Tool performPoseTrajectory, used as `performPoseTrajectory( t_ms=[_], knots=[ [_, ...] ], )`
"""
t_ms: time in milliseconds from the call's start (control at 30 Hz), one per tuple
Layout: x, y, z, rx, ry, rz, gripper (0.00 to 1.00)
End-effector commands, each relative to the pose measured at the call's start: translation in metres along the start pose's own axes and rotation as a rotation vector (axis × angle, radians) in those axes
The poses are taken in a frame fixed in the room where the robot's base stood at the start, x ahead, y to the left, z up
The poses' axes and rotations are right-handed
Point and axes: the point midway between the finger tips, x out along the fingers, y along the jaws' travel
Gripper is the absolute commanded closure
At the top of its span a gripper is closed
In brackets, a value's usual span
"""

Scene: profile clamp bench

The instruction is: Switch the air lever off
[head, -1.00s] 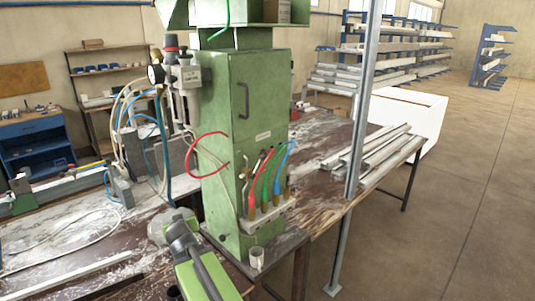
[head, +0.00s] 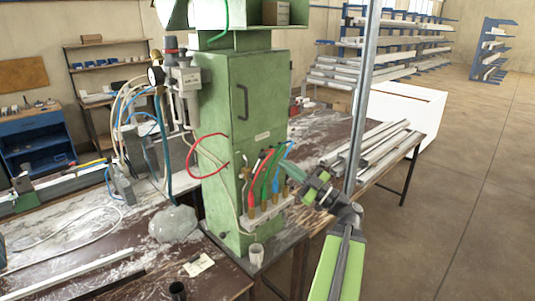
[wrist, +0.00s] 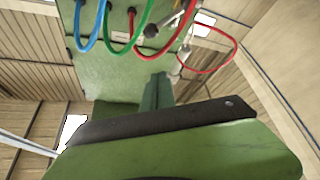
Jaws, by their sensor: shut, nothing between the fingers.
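The green cabinet (head: 235,110) stands on the bench. On its lower front is a pale manifold block (head: 262,216) with red, green and blue hoses on brass fittings. A small metal lever-like part (head: 245,178) sits left of the red hose; I cannot tell for sure that it is the air lever. A similar silver part (wrist: 172,20) shows near the top of the wrist view. My gripper (head: 290,168) is shut and empty, at the right of the manifold by the blue hose; I cannot tell whether it touches it. It also shows in the wrist view (wrist: 157,88).
A gauge and regulator unit (head: 180,78) hangs at the cabinet's upper left, with a red hose loop (head: 190,160) below.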

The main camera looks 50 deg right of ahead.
Motion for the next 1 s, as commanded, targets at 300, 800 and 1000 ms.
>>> performPoseTrajectory(
  t_ms=[300,800,1000],
  knots=[
    [-0.004,0.003,0.000,-0.004,-0.004,0.005,1.00],
    [0.079,0.005,-0.003,-0.003,-0.002,0.002,1.00],
    [0.088,0.001,0.024,-0.004,-0.004,0.005,1.00]
  ],
)
